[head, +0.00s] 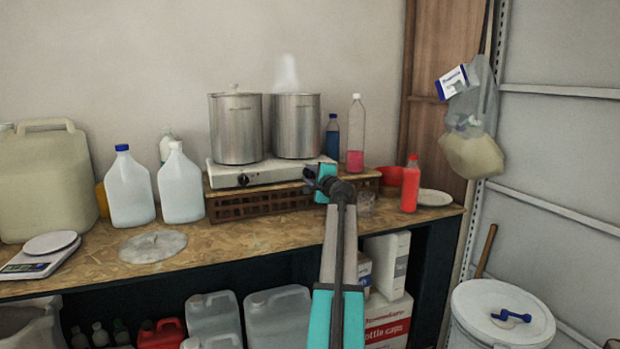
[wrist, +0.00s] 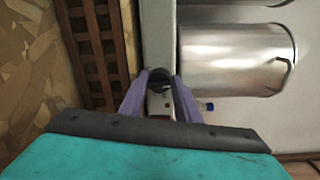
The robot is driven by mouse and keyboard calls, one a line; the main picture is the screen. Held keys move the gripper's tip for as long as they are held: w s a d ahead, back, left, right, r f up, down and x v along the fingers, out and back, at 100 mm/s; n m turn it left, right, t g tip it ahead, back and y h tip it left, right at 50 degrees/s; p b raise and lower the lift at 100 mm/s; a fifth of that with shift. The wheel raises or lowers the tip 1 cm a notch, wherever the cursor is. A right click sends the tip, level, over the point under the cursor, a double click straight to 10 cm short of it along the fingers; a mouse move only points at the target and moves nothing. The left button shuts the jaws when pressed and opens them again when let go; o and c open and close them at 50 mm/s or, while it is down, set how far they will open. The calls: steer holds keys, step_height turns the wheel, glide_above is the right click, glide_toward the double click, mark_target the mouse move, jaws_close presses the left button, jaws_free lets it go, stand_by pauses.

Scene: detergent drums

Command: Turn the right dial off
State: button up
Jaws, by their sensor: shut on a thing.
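A white double hotplate (head: 225,175) stands on a low brown crate on the workbench, with two dials on its front. The left dial (head: 243,180) is dark and in plain view. The right dial is hidden behind my gripper (head: 311,180) in the head view. In the wrist view, the purple fingers of my gripper (wrist: 160,84) are shut on the dark right dial (wrist: 160,76). I cannot tell which way its pointer faces. A steel pot (head: 236,130) stands on the left plate and another (head: 296,128) on the right plate, with steam above the right one.
A clear bottle with pink liquid (head: 356,135), a blue bottle (head: 332,138) and a red bottle (head: 410,185) stand right of the pots. White jugs (head: 180,187) stand left of the hotplate. The slatted crate (head: 255,203) lies below the dials. A glass beaker (head: 366,202) is right of my gripper.

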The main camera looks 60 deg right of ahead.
steer(key=o, duration=1)
steer(key=shift+o, duration=0.2)
steer(key=shift+s+a, duration=0.1)
steer(key=v, duration=1.3)
steer(key=shift+s+a+b, duration=0.2)
steer(key=shift+b, duration=0.15)
steer(key=shift+r, duration=0.1)
